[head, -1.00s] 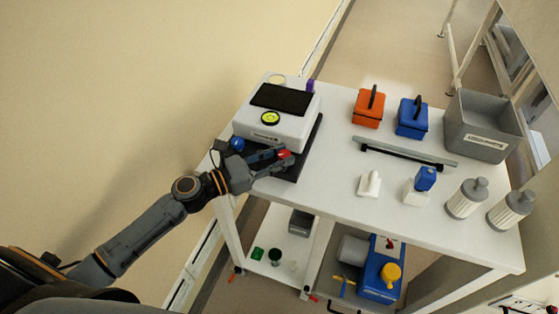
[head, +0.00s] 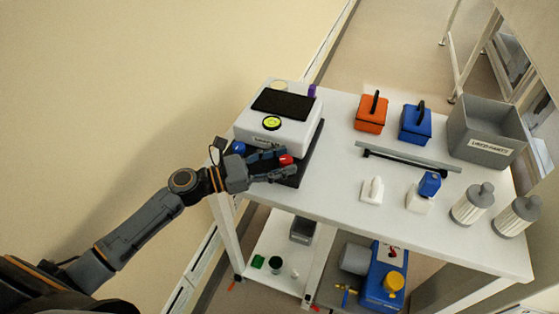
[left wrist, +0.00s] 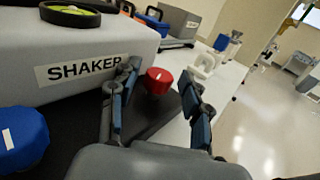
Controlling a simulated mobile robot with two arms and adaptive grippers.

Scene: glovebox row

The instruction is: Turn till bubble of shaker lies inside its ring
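The white shaker (head: 290,133) stands on a dark base at the left end of the table; its label faces the left wrist view (left wrist: 90,70). On its top is a yellow-green round level (head: 271,123) in a black ring, cut by the top edge in the left wrist view (left wrist: 75,12). I cannot make out where the bubble lies. A red knob (head: 286,160) and a blue knob (head: 238,147) sit low at the shaker's front. My left gripper (left wrist: 158,72) is open, its fingers either side of the red knob (left wrist: 158,82); contact is not visible. My right gripper is out of view.
On the white table (head: 335,195) stand an orange box (head: 371,115), a blue box (head: 415,125), a grey bin (head: 485,135), a long bar (head: 405,157) and several bottles. A blue pump (head: 385,270) sits on the lower shelf. Bare tabletop lies right of the shaker.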

